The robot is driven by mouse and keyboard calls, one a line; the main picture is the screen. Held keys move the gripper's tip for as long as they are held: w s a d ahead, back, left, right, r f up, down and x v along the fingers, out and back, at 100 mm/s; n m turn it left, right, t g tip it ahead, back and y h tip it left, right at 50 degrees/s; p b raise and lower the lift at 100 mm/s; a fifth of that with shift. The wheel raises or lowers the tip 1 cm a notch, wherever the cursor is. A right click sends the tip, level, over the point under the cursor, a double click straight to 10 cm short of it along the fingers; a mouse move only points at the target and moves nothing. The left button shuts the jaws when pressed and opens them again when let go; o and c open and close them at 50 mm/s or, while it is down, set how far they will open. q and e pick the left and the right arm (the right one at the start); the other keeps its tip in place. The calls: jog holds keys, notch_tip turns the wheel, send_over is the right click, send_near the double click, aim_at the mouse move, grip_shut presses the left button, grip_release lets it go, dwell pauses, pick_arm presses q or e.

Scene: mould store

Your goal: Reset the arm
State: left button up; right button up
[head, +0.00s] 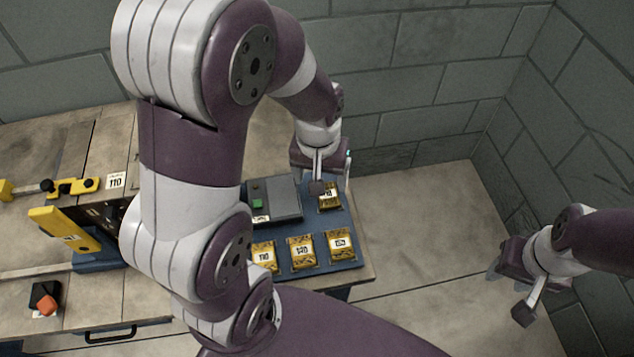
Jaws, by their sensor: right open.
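My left gripper (333,186) is at the end of the large arm in the middle of the head view. Its two fingers are apart and point down over the back right of a blue board (354,235). A gold block with a white number label (329,199) sits under them, partly covered by a finger; I cannot tell if they touch. My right gripper (508,294) is at the right, open and empty, over the floor beyond the table's right end.
Several more labelled gold blocks (302,251) stand along the board's front. A grey box with a green button (276,198) is on the board. A yellow-handled device (62,232) and a black-and-orange item (46,304) are at left. Grey block walls (420,60) close the back and right.

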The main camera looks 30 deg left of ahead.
pick_arm(q)
jog(key=s+m, duration=0.2)
jog(key=s, duration=0.3)
jog(key=shift+d+r+m+t, duration=0.25)
jog(key=shift+r+m+t, duration=0.05)
jog(key=shift+m, duration=0.1)
notch_tip(320, 180, up, 6)
jog(key=p, duration=0.6)
